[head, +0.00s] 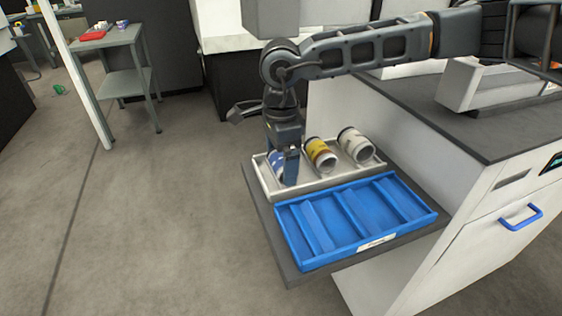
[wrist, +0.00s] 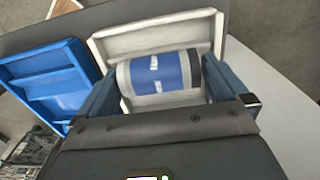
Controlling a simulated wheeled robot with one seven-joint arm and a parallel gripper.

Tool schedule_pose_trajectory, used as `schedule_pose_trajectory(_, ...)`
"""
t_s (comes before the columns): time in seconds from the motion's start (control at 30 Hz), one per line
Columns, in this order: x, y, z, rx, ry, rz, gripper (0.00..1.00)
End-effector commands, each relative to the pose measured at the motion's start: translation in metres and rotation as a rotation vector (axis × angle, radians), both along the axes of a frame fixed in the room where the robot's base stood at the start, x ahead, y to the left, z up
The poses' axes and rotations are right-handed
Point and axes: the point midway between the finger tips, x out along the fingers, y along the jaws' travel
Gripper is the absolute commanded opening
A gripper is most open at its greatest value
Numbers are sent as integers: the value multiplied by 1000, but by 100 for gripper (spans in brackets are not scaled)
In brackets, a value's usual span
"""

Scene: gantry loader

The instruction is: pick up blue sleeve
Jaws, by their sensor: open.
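The blue sleeve (wrist: 158,73), a blue cylinder with grey-white ends, lies on its side in the white tray (wrist: 205,24). It also shows in the head view (head: 276,165), at the left end of the tray, partly hidden by my gripper. My gripper (head: 290,178) points down over it. In the wrist view my gripper (wrist: 160,90) is open, with one finger on each side of the sleeve. I cannot tell whether the fingers touch it.
A yellow-banded sleeve (head: 321,155) and a white sleeve (head: 356,144) lie to the right in the white tray. An empty blue divided tray (head: 352,223) sits in front on the same grey shelf. A white cabinet (head: 470,225) stands at right.

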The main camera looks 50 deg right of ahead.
Motion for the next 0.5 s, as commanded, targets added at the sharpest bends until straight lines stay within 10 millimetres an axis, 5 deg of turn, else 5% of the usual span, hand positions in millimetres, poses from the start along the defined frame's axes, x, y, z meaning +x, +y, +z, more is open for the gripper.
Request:
schedule_pose_trajectory(0.23,0,0,-2,-1,-1,0,100)
schedule_pose_trajectory(0.5,0,0,-2,-1,-1,0,75)
